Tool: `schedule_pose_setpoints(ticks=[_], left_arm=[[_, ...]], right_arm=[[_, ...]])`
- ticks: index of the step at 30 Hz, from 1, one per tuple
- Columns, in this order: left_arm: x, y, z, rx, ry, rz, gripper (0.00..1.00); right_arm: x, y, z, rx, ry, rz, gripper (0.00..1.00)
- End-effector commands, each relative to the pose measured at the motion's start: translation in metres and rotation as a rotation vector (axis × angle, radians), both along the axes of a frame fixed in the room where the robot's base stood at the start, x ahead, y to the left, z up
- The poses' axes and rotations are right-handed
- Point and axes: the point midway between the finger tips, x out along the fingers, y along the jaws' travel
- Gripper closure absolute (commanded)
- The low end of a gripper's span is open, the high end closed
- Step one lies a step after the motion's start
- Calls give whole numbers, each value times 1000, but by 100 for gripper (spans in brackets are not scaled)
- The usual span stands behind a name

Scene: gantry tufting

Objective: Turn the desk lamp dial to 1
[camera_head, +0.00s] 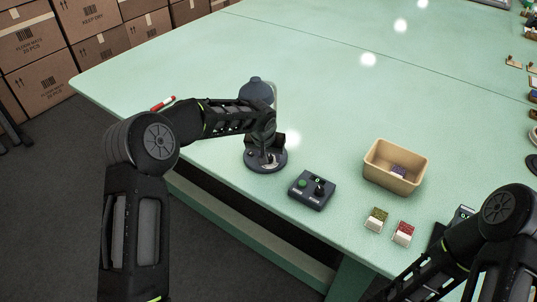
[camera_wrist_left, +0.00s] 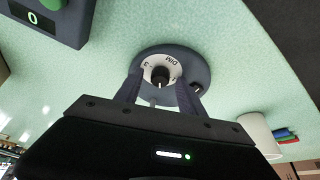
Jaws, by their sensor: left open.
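The desk lamp stands near the table's front edge, with a dark round base (camera_head: 252,164) and a dark shade (camera_head: 257,91). In the left wrist view its base (camera_wrist_left: 201,67) carries a pale dial plate with "DIM" and a "3" legible. The black dial knob (camera_wrist_left: 160,76) is at its middle; I cannot tell which number it points to. My left gripper (camera_head: 268,150) is over the lamp base. In the left wrist view its open fingers (camera_wrist_left: 160,97) are on either side of the knob, without visibly closing on it. My right gripper is out of view.
A dark control box (camera_head: 312,189) with a green button and a "0" display stands right of the lamp. The table (camera_head: 220,60) behind is largely clear.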

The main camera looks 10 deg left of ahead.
Motion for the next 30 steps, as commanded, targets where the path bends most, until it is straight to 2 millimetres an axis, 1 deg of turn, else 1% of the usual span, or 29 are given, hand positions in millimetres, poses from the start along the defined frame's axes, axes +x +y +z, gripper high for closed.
schedule_pose_setpoints(ticks=[1, 2, 18, 30], left_arm=[[0, 0, 0, 0, 0, 0, 53], [0, 0, 0, 0, 0, 0, 56], [0, 0, 0, 0, 0, 0, 100], [0, -1, 0, 0, 0, 7, 100]], right_arm=[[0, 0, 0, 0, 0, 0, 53], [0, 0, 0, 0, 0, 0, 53], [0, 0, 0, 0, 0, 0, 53], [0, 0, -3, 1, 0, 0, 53]])
